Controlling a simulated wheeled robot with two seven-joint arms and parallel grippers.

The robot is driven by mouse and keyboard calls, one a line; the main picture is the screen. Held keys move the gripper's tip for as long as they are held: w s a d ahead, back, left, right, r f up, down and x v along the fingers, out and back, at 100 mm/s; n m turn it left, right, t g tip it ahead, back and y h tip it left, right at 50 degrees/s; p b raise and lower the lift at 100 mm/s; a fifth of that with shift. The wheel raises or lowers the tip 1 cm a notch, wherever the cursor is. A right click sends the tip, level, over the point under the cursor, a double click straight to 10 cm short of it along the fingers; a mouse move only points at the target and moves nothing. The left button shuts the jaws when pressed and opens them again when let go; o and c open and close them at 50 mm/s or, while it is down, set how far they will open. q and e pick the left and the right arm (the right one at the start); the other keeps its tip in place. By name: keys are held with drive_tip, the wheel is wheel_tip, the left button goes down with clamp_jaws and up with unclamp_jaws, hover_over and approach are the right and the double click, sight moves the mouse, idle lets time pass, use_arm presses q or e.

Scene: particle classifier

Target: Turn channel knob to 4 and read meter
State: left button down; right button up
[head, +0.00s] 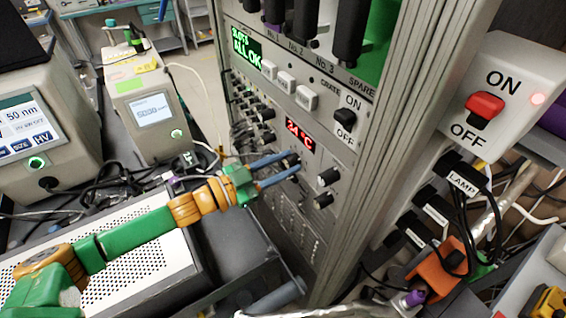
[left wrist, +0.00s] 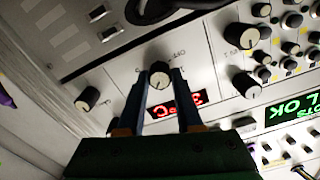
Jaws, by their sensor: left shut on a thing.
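My left gripper (head: 290,167) reaches the rack's front panel from the left. Its blue fingers are shut on a small dark knob with a pale face (left wrist: 159,75), one finger on each side. The knob also shows between the fingertips in the head view (head: 291,158). Two more black knobs, upper (head: 328,177) and lower (head: 323,200), sit right of the gripper. My right gripper is not in view.
A black crate switch (head: 345,119) and a green ALL OK screen (head: 246,46) are higher on the rack. A red ON/OFF switch (head: 484,108) is at right. A monitor box (head: 58,122) and a smaller meter box (head: 152,120) stand at left. Cables lie below them.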

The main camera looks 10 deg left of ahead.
use_arm(q)
drive_tip(key=shift+m, duration=2)
drive_tip(key=c, duration=0.6)
unclamp_jaws()
drive_tip(key=shift+s+a+f, duration=0.15)
drive_tip(key=shift+a, duration=0.05)
drive_tip(key=b+v, duration=0.2)
drive_tip(key=v, duration=0.4)
drive_tip(key=shift+s+a+b, duration=0.15)
drive_tip(key=shift+s+b, duration=0.05)
drive_tip(key=shift+b, duration=0.2)
